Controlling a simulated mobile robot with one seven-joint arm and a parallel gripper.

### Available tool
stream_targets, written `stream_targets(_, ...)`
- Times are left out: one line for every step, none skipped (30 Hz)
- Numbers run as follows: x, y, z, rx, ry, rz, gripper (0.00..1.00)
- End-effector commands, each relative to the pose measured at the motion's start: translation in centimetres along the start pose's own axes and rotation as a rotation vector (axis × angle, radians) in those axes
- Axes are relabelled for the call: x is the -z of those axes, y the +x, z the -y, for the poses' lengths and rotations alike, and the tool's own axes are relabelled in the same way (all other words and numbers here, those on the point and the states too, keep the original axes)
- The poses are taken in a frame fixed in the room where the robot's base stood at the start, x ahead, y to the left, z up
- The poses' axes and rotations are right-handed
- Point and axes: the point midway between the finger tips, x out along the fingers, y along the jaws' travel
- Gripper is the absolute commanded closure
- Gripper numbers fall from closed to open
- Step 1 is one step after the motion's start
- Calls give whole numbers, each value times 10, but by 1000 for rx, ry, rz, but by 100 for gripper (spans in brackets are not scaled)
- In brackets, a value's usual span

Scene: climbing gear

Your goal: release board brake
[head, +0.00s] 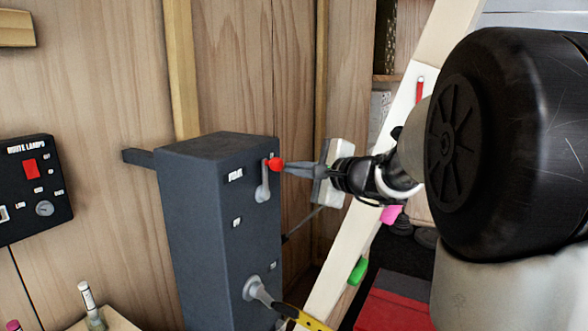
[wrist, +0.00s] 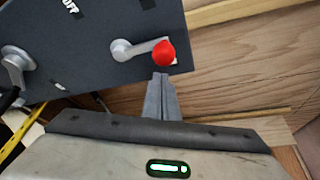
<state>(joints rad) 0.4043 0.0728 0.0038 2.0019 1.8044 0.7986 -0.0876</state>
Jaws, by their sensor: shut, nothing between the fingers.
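A dark grey box (head: 210,230) stands against the wooden wall. On its face is a grey lever (head: 264,185) with a red knob (head: 276,164) at its upper end. The lever (wrist: 138,48) and its red knob (wrist: 164,53) also show in the wrist view. My gripper (head: 287,168) is shut and empty, its tips right beside the knob. In the wrist view the closed fingertips (wrist: 161,77) point at the knob from just below it; I cannot tell whether they touch. A label reading OFF (wrist: 70,7) is on the box face.
A second grey handle (head: 258,290) sits lower on the box, near a yellow strip (head: 307,318). A slanted pale board (head: 360,210) with colored holds runs behind my arm. A black switch panel (head: 32,188) is on the left wall. A bottle (head: 91,305) stands at lower left.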

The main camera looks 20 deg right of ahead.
Motion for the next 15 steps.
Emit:
stream_targets(-6, -2, 1, 0, 0, 0, 100)
stream_targets(-8, -3, 1, 0, 0, 0, 100)
stream_targets(-10, -4, 0, -1, 0, 0, 100)
stream_targets(-11, -4, 0, -1, 0, -1, 100)
stream_targets(-12, -4, 0, -1, 0, -1, 100)
stream_targets(-13, -5, -1, -1, 0, -1, 100)
stream_targets(-13, -5, -1, -2, 0, -1, 100)
stream_targets(-13, -5, -1, -2, 0, -1, 100)
stream_targets(-13, -5, -1, -2, 0, -1, 100)
stream_targets(-13, -5, -1, -2, 0, -1, 100)
stream_targets(-13, -5, -1, -2, 0, -1, 100)
stream_targets(-13, -5, -1, -2, 0, -1, 100)
stream_targets(-13, -5, -1, -2, 0, -1, 100)
stream_targets(-13, -5, -1, -2, 0, -1, 100)
stream_targets(-13, -5, -1, -1, 0, -1, 100)
